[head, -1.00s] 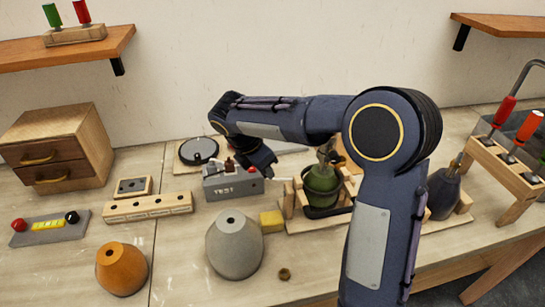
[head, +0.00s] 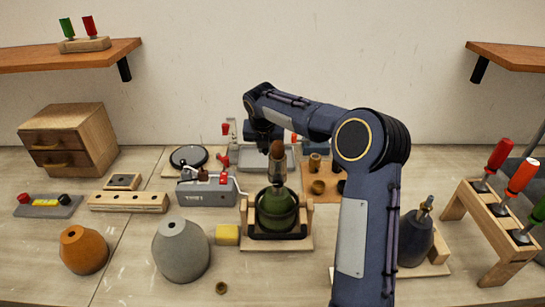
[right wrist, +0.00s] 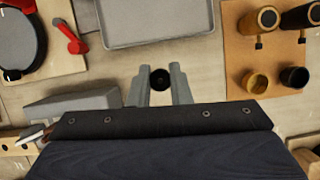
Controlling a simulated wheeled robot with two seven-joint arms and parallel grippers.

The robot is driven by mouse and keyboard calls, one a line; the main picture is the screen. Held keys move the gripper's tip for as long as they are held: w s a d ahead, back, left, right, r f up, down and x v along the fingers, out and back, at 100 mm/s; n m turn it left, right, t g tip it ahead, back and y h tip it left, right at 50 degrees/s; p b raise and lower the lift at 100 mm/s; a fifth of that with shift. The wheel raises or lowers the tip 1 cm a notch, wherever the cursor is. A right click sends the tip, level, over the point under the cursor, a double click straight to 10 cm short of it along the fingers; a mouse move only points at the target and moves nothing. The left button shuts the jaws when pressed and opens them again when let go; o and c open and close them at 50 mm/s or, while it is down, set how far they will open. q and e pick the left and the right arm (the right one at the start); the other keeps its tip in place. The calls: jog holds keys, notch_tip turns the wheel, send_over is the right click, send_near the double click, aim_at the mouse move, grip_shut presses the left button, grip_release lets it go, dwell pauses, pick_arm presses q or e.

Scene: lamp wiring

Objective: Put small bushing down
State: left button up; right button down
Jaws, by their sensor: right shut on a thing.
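My right gripper (right wrist: 161,84) is shut on a small dark round piece with a hole in its middle, the small bushing (right wrist: 160,78), in the right wrist view. Bare table shows around the fingertips, just in front of the grey tray (right wrist: 160,22); I cannot tell the bushing's height above the table. In the head view my right arm reaches behind the green lamp body (head: 277,209), which hides the fingertips and bushing. A wooden board (right wrist: 238,75) with several cups and sockets lies right of the gripper. My left gripper is not in view.
The grey tester box (head: 206,190) stands left of the green lamp's wooden stand (head: 300,243). A grey cone (head: 181,252), a yellow block (head: 227,235) and a small brass ring (head: 221,288) are in front. A screwdriver rack (head: 497,230) stands at the right.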

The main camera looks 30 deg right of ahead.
jog(key=w+d+f, duration=0.1)
jog(key=d+f, duration=0.1)
jog(key=w+d+f+p, duration=0.1)
jog(key=w+d+f, duration=0.1)
jog(key=f, duration=0.1)
jog(key=w+d+f+p, duration=0.1)
jog(key=w+d+f, duration=0.1)
jog(key=d, duration=0.1)
jog(key=shift+w+f, duration=0.25)
jog(key=shift+f, duration=0.1)
notch_tip(320, 180, down, 2)
jog(key=shift+f+p, duration=0.2)
jog(key=shift+p, duration=0.25)
jog(key=shift+f, duration=0.35)
jog(key=shift+f, duration=0.2)
jog(key=c, duration=1.4)
grip_release()
jog(key=shift+o, duration=0.4)
